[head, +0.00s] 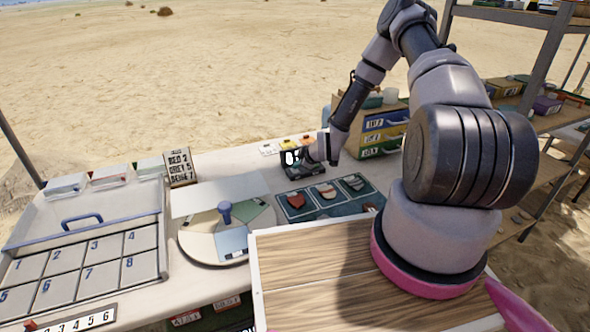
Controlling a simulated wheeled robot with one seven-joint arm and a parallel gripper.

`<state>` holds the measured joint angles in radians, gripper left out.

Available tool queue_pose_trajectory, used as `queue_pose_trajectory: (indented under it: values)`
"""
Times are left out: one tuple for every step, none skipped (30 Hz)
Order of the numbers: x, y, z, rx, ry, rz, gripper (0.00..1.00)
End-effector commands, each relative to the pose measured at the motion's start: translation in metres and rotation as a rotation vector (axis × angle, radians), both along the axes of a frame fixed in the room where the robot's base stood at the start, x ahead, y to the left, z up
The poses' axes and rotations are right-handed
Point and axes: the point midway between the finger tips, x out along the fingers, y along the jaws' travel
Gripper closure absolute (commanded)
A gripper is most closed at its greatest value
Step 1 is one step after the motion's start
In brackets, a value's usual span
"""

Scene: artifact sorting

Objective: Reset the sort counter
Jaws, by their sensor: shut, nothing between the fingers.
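My gripper (291,160) is at the back middle of the table, its fingers shut and empty. It is beside a row of small white pieces with yellow and orange-red tops (286,144), and it partly covers them. I cannot tell whether the fingers touch any of them. I cannot clearly pick out which object is the sort counter. A small tan block (181,167) at the back left reads "RED 2, GREY 5, BEIGE 7".
A tray with numbered cells (85,262) and a blue handle is at left. A round sorting disc (202,246) with a blue knob is at centre. A dark mat (318,211) holds sherds. Labelled drawers (383,137) stand behind my arm. A wooden board (325,283) is in front.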

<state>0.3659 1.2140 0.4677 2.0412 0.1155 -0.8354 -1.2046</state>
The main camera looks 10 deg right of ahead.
Motion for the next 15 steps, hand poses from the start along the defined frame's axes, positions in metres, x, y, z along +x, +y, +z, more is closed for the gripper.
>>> queue_pose_trajectory:
  values:
    - [-0.0002,0.0,-0.0003,0.0,0.0,0.0,1.0]
    - [-0.0002,-0.0001,-0.0002,0.0,0.0,0.0,1.0]
    - [-0.0002,-0.0001,-0.0002,0.0,0.0,0.0,1.0]
    - [-0.0002,-0.0002,-0.0003,0.0,0.0,0.0,1.0]
    - [-0.0002,-0.0002,-0.0003,0.0,0.0,0.0,1.0]
    - [-0.0002,-0.0002,-0.0003,0.0,0.0,0.0,1.0]
    - [-0.0003,-0.0002,-0.0002,0.0,0.0,0.0,1.0]
    - [-0.0002,-0.0002,0.0,-0.001,0.0,-0.001,1.0]
    - [-0.0001,-0.0003,0.0005,0.0,0.0,0.0,1.0]
    - [0.0,-0.0003,0.0011,0.0,0.0,0.0,1.0]
    - [0.0,-0.0003,0.0021,0.0,0.0,0.0,1.0]
    - [0.0001,-0.0004,0.0036,0.0,0.0,0.0,1.0]
    - [0.0001,-0.0003,0.0049,0.0,0.0,0.0,1.0]
    - [0.0001,-0.0005,0.0063,0.0,0.0,0.0,1.0]
    - [-0.0001,-0.0006,0.0085,0.0,0.0,0.0,1.0]
